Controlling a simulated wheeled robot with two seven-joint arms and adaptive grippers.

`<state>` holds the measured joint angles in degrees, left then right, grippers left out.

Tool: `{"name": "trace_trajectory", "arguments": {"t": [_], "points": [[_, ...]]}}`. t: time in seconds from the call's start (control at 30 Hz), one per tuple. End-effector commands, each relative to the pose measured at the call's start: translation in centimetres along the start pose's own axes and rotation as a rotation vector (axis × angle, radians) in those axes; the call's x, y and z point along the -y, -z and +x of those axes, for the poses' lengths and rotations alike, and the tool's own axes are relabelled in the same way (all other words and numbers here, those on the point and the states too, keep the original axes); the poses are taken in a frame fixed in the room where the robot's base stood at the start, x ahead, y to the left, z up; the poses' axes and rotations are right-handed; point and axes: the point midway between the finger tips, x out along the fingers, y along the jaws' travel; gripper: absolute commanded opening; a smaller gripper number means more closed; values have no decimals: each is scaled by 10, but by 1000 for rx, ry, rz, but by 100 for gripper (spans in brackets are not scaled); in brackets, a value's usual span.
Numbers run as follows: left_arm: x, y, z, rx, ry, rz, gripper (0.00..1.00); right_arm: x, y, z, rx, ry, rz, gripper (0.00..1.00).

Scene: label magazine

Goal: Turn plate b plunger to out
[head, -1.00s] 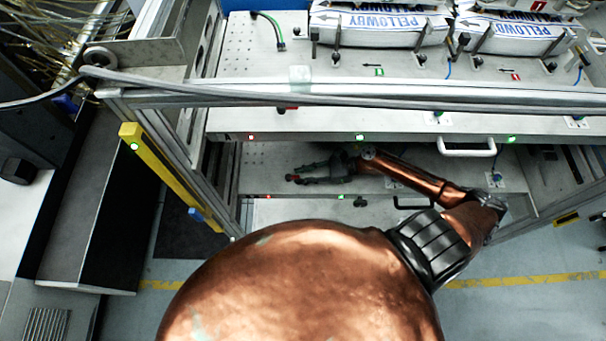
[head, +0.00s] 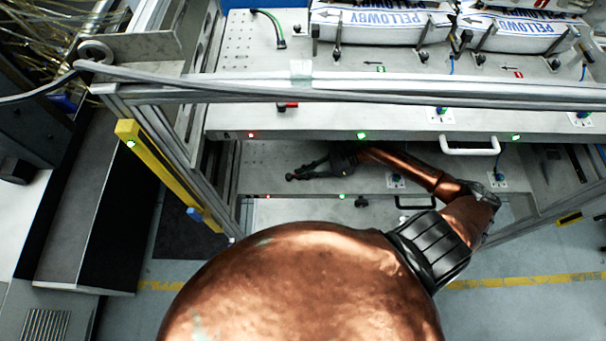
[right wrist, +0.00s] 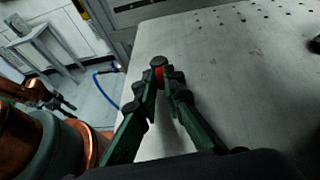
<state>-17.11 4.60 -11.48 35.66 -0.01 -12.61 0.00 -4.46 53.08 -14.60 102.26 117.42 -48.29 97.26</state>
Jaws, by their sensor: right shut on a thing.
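The plunger of the lower plate, red with a dark round cap, shows in the right wrist view (right wrist: 159,66) between my fingertips. My right gripper (right wrist: 161,80) is shut on it near the edge of the grey plate (right wrist: 215,70). In the head view my right gripper (head: 293,176) reaches in under the upper shelf, over the left part of the lower plate (head: 262,158). The plunger is hidden by the fingers there. My left gripper (right wrist: 63,104) shows small at the left of the right wrist view; its jaws are too small to judge.
The upper plate (head: 240,62) hangs close above my right forearm, with its own red plunger (head: 288,106) and white bag packs (head: 380,25). A white handle (head: 468,146) sticks out on the right. A yellow post (head: 160,170) stands at the left.

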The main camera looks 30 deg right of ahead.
Motion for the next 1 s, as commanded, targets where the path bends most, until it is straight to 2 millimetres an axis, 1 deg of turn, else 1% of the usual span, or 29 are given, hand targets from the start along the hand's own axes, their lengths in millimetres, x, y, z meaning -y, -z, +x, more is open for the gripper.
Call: {"name": "trace_trajectory", "arguments": {"t": [0.03, 0.1, 0.5, 0.73, 1.0], "points": [[0, -2, 7, 2, 0, 0, 40, 5, 2, 2, 1, -29, -15, 0], [-1, -4, 12, 4, -1, 0, 40, 8, 2, 2, 0, -79, -36, 0], [-2, -13, 35, 16, -2, 0, 40, 23, 0, 5, 0, -360, -152, 0], [-3, -16, 43, 21, -2, -1, 40, 27, -2, 7, 0, -465, -194, 0], [-3, -18, 46, 23, -3, -1, 40, 28, -2, 8, -1, -514, -214, 0]]}}
